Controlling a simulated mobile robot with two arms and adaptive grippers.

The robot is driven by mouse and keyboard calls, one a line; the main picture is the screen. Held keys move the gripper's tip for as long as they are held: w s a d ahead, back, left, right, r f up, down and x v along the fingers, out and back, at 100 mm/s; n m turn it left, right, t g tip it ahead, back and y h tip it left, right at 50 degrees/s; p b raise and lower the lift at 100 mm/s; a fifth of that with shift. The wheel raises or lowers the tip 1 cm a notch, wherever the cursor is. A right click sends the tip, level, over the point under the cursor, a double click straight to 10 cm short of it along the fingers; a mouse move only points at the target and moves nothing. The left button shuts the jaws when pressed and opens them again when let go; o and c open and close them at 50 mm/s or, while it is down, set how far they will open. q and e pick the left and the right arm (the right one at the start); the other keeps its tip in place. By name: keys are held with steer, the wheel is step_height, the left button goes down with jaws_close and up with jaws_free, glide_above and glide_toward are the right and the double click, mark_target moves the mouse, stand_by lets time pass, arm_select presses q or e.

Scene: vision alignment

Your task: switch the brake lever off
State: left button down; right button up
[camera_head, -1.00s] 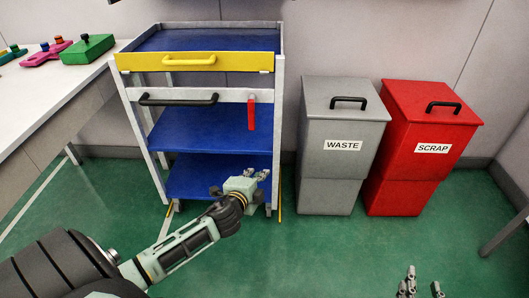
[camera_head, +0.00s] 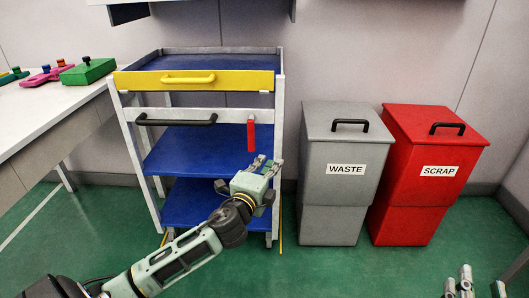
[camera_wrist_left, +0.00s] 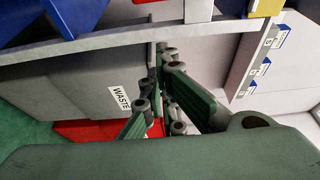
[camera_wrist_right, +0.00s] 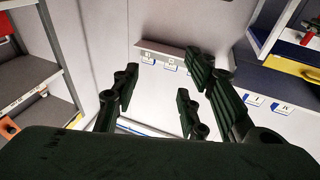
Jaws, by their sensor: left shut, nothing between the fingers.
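The red brake lever (camera_head: 251,135) hangs down at the right end of the front crossbar of a cart (camera_head: 278,170), beside the black handle. My left gripper (camera_head: 260,164) is shut and empty, its fingertips just below the lever's lower end in the head view. I cannot tell whether they touch. In the left wrist view its fingers (camera_wrist_left: 158,85) point toward the cart's pale frame. My right gripper (camera_head: 464,282) is at the bottom right edge, far from the cart; its fingers (camera_wrist_right: 155,95) stand apart with nothing between them.
A grey WASTE bin (camera_head: 335,190) and a red SCRAP bin (camera_head: 415,190) stand right of the cart. A white table (camera_head: 45,110) with a green block (camera_head: 88,71) is at left. The cart has a yellow drawer (camera_head: 200,85) and a black handle (camera_head: 175,121).

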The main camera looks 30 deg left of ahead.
mark_target(252, 132)
arm_select(q)
steer(key=w+a+b, duration=0.2)
steer(key=w+a, duration=0.3)
steer(key=shift+w, duration=0.2)
arm_select(e)
steer(key=s+r+t+y, duration=0.2)
steer(key=s+r+t, duration=0.4)
steer(key=r, duration=0.5)
steer(key=shift+s+t+y, duration=0.2)
steer(key=shift+t+y, duration=0.2)
steer(key=shift+t, duration=0.3)
steer(key=shift+d, duration=0.1)
